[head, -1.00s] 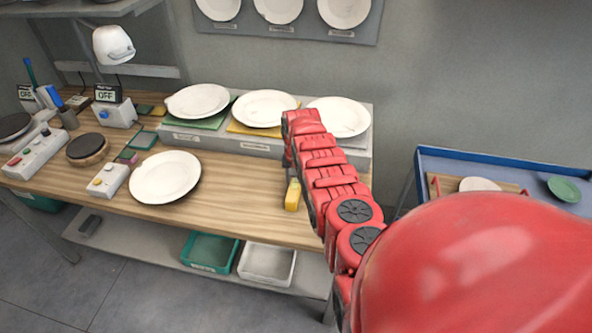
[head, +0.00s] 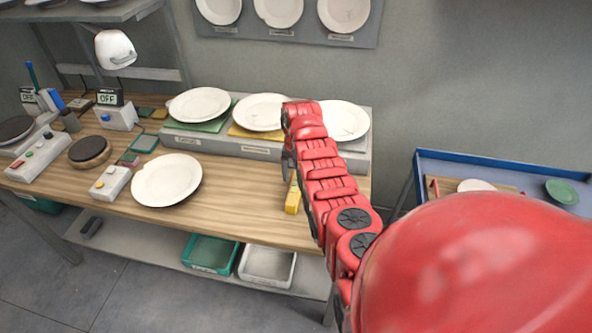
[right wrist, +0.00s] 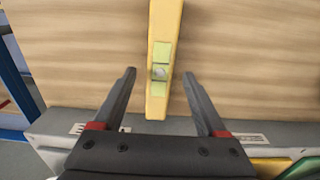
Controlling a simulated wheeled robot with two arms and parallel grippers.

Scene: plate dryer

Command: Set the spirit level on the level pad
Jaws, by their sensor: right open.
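The yellow spirit level (head: 292,198) lies on the wooden bench near its right end, partly hidden by my right arm. In the right wrist view the spirit level (right wrist: 163,40) runs away from the gripper, its pale green vial window showing. My right gripper (right wrist: 159,73) is open, with one finger on each side of the level and gaps on both sides. In the head view its dark fingers (head: 288,165) show just above the level. I cannot tell for sure which pad is the level pad; a small green pad (head: 143,143) lies left of centre. My left gripper is out of view.
A grey rack (head: 225,143) with white plates on coloured mats stands behind the level. A loose white plate (head: 166,180) lies on the bench, with a switch box (head: 110,183) beside it. A blue-edged cart (head: 500,163) stands at right. Bare wood lies between plate and level.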

